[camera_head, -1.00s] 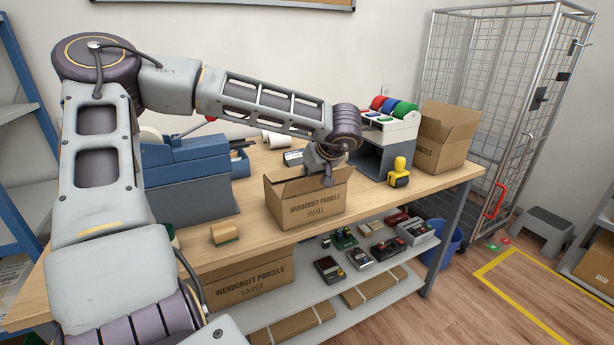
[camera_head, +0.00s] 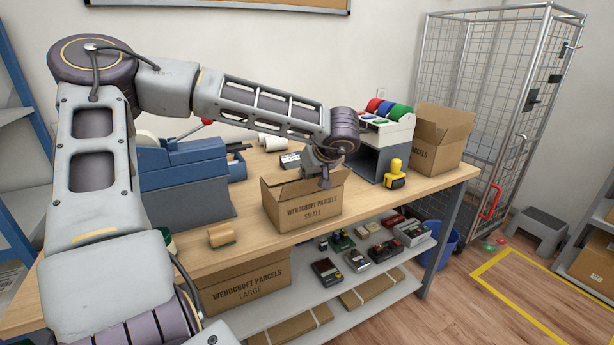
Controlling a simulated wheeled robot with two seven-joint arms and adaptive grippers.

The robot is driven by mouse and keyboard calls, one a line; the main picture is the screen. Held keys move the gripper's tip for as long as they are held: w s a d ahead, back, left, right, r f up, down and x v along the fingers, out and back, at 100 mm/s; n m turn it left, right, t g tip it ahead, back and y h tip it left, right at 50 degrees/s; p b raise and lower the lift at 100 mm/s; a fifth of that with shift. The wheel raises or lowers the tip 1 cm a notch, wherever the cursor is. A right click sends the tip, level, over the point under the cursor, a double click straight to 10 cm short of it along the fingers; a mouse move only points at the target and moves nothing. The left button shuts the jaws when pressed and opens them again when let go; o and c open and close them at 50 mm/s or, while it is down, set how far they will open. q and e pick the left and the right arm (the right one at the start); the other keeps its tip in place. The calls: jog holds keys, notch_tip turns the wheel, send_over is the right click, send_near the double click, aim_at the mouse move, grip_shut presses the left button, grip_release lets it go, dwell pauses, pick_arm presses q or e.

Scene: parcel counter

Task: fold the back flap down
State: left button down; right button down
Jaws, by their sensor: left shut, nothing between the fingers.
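A small cardboard box (camera_head: 300,208) marked "WENDCROFT PARCELS SMALL" stands on the wooden counter. Its top shows a flap raised at the left rear, and part of its top is hidden behind my wrist. My left gripper (camera_head: 325,183) points down at the top of the box, at its right half. It is shut and empty. I cannot tell whether the fingertips touch a flap. My right gripper is not in view.
A blue-grey machine (camera_head: 185,180) stands left of the box, with a tan block (camera_head: 221,236) in front of it. A yellow stamp (camera_head: 395,175), a label-roll stand (camera_head: 385,135) and an open box (camera_head: 440,140) stand to the right. The lower shelf (camera_head: 400,268) holds several devices.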

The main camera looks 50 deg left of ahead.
pick_arm(q)
jog(key=shift+r+p, duration=0.3)
jog(key=shift+r, duration=0.3)
jog(key=shift+v, duration=5.95)
